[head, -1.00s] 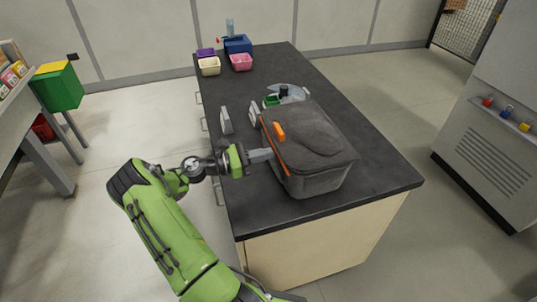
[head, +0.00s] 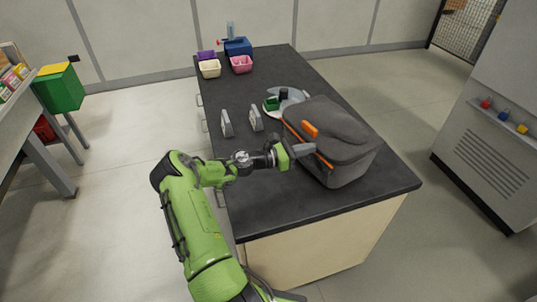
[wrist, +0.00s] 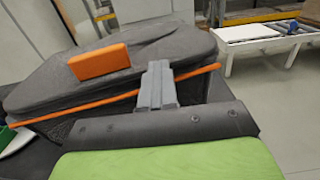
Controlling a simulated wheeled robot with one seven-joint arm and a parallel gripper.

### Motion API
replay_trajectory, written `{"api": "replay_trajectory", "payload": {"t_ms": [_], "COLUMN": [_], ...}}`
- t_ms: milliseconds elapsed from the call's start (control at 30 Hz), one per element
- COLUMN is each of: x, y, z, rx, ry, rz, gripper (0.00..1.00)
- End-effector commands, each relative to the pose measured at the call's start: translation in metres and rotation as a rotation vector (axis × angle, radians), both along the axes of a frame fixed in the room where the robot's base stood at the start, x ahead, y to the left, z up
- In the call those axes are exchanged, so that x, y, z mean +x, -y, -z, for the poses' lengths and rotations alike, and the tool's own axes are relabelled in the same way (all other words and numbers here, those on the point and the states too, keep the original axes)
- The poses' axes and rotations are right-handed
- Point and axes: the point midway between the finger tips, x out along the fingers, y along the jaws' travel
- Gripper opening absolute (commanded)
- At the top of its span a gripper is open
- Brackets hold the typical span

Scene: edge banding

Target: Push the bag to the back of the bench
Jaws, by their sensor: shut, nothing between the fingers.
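The bag (head: 345,150) is dark grey with an orange trim line and an orange tab (head: 310,129). It stands on the dark bench top (head: 270,195), near the right long edge. My gripper (head: 310,149) is shut and empty, its fingertips against or very close to the bag's left side. In the wrist view the shut fingers (wrist: 157,85) reach to the bag (wrist: 190,50) at the orange trim, with the orange tab (wrist: 100,62) to their left. The picture does not settle whether they touch. The bag's far side is hidden.
A round grey plate-like thing (head: 295,95) with a green piece (head: 271,104) lies just beyond the bag. Two grey upright pieces (head: 227,123) stand left of it. Small bins (head: 241,64) and a blue box (head: 238,46) are at the far end. The bench's near left is clear.

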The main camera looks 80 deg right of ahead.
Motion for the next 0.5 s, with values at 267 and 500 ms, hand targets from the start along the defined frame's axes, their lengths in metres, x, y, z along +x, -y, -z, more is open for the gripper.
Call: {"api": "replay_trajectory", "payload": {"t_ms": [267,500], "x": [-0.074,-0.090], "y": [0.043,0.054], "z": [0.001,0.001], "rx": [-0.003,-0.002], "ry": [-0.002,0.001], "rz": [0.002,-0.002], "gripper": [0.00,0.00]}}
